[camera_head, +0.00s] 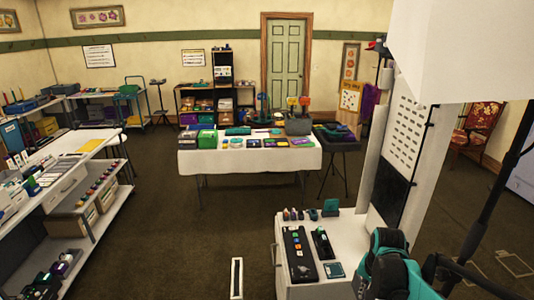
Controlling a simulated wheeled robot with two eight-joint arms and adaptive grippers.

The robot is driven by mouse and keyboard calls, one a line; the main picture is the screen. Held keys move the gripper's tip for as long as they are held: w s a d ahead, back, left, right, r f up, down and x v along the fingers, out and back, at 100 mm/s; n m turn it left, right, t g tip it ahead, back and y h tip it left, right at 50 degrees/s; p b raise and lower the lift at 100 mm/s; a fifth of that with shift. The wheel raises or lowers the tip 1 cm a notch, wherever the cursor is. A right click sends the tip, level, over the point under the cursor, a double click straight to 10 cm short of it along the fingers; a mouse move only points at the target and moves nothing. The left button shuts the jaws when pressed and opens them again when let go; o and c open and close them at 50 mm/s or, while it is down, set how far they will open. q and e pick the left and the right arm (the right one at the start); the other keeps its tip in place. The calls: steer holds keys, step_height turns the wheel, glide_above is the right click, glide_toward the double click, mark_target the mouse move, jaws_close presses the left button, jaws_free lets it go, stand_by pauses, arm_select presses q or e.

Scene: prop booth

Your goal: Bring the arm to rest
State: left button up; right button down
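Neither of my grippers shows in the head view, and no fingertips can be made out. A rounded teal and black shape (392,268) fills the lower right, in front of a small white cabinet (347,226). I cannot tell whether it is part of my arm. The hands' state and what they might hold are hidden from this view.
The cabinet carries a black panel with coloured buttons (298,256) and small items. A table with a white cloth (250,161) holds many props farther back. A shelf unit (104,222) lines the left side. Dark carpet (190,250) between them is mostly clear.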

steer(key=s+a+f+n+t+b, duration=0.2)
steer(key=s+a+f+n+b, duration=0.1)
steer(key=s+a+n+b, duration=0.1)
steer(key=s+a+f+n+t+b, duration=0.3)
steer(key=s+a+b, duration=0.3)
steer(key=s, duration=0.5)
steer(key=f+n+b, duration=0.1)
steer(key=b, duration=0.1)
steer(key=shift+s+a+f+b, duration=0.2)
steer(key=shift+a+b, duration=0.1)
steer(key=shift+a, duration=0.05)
